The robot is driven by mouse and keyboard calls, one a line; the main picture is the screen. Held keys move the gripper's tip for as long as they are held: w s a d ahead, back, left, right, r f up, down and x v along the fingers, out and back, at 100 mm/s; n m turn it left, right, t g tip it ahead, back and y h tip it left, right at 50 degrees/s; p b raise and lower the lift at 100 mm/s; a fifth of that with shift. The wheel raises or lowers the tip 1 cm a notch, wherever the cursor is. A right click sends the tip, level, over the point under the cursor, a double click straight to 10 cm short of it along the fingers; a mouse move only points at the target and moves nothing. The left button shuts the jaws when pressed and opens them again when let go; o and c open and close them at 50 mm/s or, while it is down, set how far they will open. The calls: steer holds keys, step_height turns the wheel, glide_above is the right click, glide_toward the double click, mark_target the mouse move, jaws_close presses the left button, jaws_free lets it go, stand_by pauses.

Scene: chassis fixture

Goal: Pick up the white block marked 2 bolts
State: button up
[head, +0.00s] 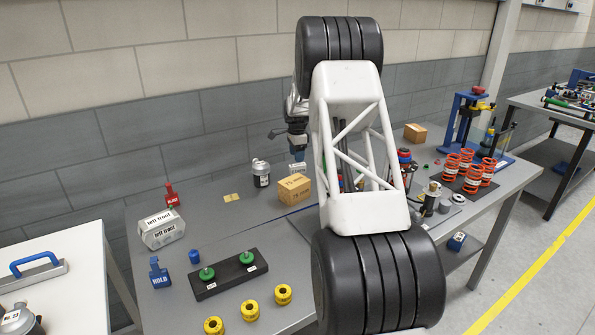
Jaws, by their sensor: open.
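My gripper (297,155) hangs at the end of my arm near the back of the grey table, partly dark against the wall. It is open; its fingertips are small and hard to make out. A small white block (298,168) shows directly below it, behind a cardboard box. Its marking is too small to read, so I cannot tell whether it is the one marked 2 bolts, nor whether the fingers are around it or above it. A larger white block (160,229), marked "left front", lies at the table's left.
The cardboard box (294,189) stands close in front of the small white block. A silver canister (261,174) stands to its left. A black tray (229,274) with green knobs and several yellow rings (283,294) lie in front. Orange springs (472,178) stand right. My arm hides the table's middle.

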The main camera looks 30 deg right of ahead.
mark_target(298, 164)
steer(key=shift+f, duration=0.95)
steer(key=shift+s+d+f, duration=0.1)
steer(key=shift+f, duration=2.5)
steer(key=c, duration=1)
steer(key=shift+r, duration=5)
